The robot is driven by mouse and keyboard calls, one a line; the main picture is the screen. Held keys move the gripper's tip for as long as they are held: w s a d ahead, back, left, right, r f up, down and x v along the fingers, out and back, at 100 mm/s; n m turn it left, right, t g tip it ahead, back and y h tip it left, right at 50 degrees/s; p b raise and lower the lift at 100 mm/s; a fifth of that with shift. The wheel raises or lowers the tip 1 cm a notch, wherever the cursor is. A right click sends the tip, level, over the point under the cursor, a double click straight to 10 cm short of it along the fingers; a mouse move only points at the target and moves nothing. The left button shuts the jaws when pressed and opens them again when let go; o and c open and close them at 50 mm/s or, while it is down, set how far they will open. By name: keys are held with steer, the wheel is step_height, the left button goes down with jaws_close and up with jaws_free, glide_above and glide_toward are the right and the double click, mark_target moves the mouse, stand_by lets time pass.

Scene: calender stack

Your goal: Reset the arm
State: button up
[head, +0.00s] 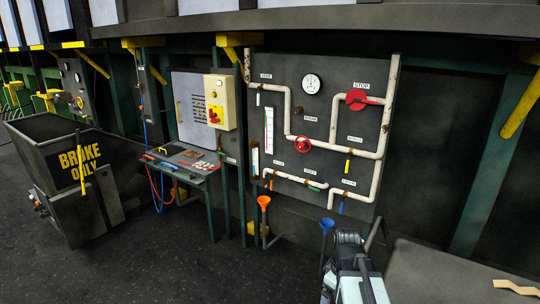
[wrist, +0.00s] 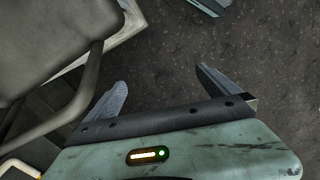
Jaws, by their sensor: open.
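My gripper (wrist: 165,95) shows in the wrist view with its two grey fingers spread wide apart and nothing between them. Dark speckled floor lies beyond the fingertips. In the head view my arm (head: 352,275) is at the bottom, right of centre, in front of the pipe panel. The gripper's fingertips cannot be made out in that view.
A pipe panel (head: 338,110) with red valves stands behind my arm. A small table (head: 185,168) and a "BROKE ONLY" bin (head: 50,180) are at left. Open floor (head: 190,265) lies in front.

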steer(key=s+a+m, duration=0.1)
steer(key=a+m, duration=0.6)
steer(key=a, duration=0.1)
steer(key=shift+s+m, duration=0.4)
steer(key=shift+a, duration=0.15)
